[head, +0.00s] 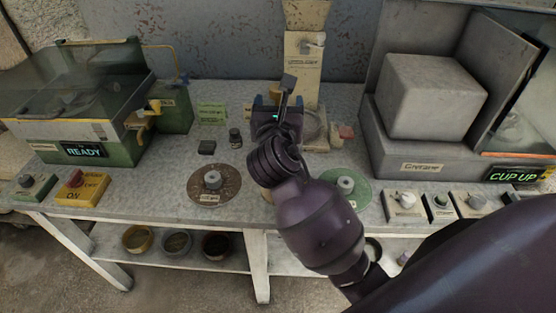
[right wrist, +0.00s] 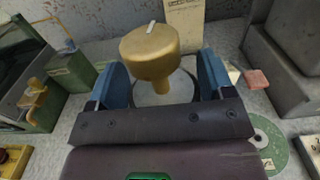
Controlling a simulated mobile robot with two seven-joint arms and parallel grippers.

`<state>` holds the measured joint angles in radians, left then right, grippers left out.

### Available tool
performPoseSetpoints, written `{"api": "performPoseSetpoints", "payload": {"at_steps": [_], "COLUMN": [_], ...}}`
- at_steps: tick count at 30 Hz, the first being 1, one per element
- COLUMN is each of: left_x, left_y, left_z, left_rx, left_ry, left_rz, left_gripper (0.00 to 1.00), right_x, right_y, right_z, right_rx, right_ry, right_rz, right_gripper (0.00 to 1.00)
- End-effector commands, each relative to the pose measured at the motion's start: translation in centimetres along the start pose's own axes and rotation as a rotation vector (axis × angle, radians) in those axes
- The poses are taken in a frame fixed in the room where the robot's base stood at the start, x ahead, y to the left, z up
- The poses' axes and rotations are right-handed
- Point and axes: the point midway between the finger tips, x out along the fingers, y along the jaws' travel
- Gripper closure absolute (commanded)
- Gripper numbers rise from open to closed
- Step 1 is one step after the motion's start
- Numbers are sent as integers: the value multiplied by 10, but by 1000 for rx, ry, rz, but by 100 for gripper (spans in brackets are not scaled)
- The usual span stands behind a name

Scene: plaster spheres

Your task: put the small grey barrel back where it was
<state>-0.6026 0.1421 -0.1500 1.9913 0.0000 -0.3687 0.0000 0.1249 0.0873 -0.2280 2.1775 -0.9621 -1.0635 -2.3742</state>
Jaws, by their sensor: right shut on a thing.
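My right gripper (head: 278,112) is over the back middle of the bench. In the right wrist view its blue fingers (right wrist: 162,78) are on either side of a brass-coloured, mushroom-shaped piece (right wrist: 150,55), wide on top with a narrow stem, and are shut on it. I cannot make this piece out in the head view. A small grey barrel-like piece (head: 213,178) stands on a brown disc (head: 228,193). A similar grey piece (head: 345,184) stands on a green disc (head: 358,197). I cannot tell which is the named barrel. My left gripper is not in view.
A column (head: 303,70) stands behind my gripper, a round grey plate (head: 314,125) at its foot. A green machine (head: 95,145) fills the left; a grey block (head: 430,95) and several control boxes stand right.

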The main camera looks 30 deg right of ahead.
Motion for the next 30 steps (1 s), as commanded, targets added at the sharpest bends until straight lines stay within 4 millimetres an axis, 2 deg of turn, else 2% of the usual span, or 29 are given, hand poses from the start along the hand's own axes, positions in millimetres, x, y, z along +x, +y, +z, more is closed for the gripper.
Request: {"api": "performPoseSetpoints", "payload": {"at_steps": [1, 3, 9, 17, 26, 30], "left_x": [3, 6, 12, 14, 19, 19], "left_y": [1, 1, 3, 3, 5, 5], "left_z": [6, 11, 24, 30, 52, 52], "left_rx": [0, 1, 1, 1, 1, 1], "left_ry": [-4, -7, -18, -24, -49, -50], "left_rz": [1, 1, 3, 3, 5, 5], "left_gripper": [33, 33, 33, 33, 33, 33], "right_x": [0, 0, 0, 0, 0, 0], "right_y": [0, 0, 0, 0, 0, 0], "right_z": [-15, -29, -65, -82, -126, -136], "right_rx": [-4, -3, -2, 0, -3, -2], "right_ry": [3, 3, 1, -2, 1, -1], "right_rz": [-1, 1, 0, 1, 1, 1], "right_gripper": [93, 93, 93, 93, 93, 93]}}
